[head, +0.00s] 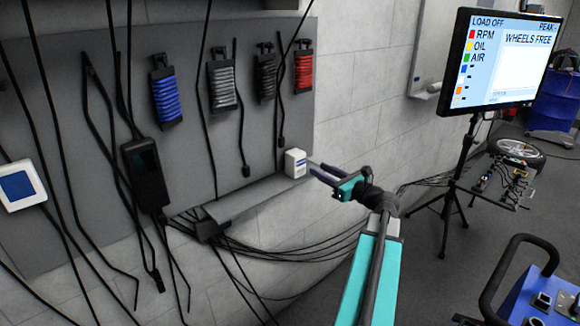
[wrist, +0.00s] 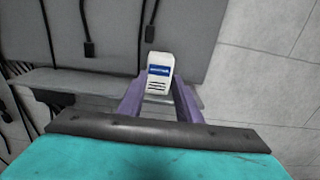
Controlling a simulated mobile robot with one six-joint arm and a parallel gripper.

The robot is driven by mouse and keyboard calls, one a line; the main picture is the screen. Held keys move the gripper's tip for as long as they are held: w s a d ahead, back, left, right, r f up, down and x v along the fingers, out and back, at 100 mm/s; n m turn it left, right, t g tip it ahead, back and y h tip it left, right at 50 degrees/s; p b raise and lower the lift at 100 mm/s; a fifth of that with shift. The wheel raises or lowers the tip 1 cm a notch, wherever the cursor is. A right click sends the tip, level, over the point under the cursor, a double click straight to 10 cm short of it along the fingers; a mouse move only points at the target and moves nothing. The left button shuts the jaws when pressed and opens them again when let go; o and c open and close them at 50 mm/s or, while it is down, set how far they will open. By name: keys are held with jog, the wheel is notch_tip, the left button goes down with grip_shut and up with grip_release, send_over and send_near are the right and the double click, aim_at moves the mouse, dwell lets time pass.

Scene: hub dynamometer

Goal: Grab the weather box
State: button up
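The weather box is most likely the small white box (head: 295,163) with a blue label band, upright at the right end of a grey wall shelf. It also shows in the wrist view (wrist: 159,72), with dark print under its blue band. My gripper (head: 315,170) reaches in from the right with its fingertips close to the box. In the wrist view, the two purple fingers (wrist: 160,84) are spread apart, one toward each side of the box's lower part. I cannot tell whether either finger touches it. The box's bottom edge is partly unclear there.
The grey shelf (head: 245,197) juts from a grey wall panel (head: 225,140). Black cables hang in front of it, and coiled hoses hang above. A black handheld device (head: 146,175) hangs at left. A monitor (head: 500,62) on a tripod stands at right.

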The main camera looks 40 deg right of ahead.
aim_at(301, 160)
jog(key=o, duration=1)
jog(key=shift+c, duration=0.2)
jog(key=shift+d, duration=0.1)
jog(key=shift+w, duration=0.1)
jog(key=shift+w+d+p, duration=0.2)
jog(key=shift+w+p, duration=0.35)
jog(key=shift+w, duration=3.65)
jog(key=shift+w+d+p, duration=0.1)
jog(key=shift+w+p, duration=0.5)
jog(key=shift+w, duration=2)
jog(key=shift+c, duration=0.2)
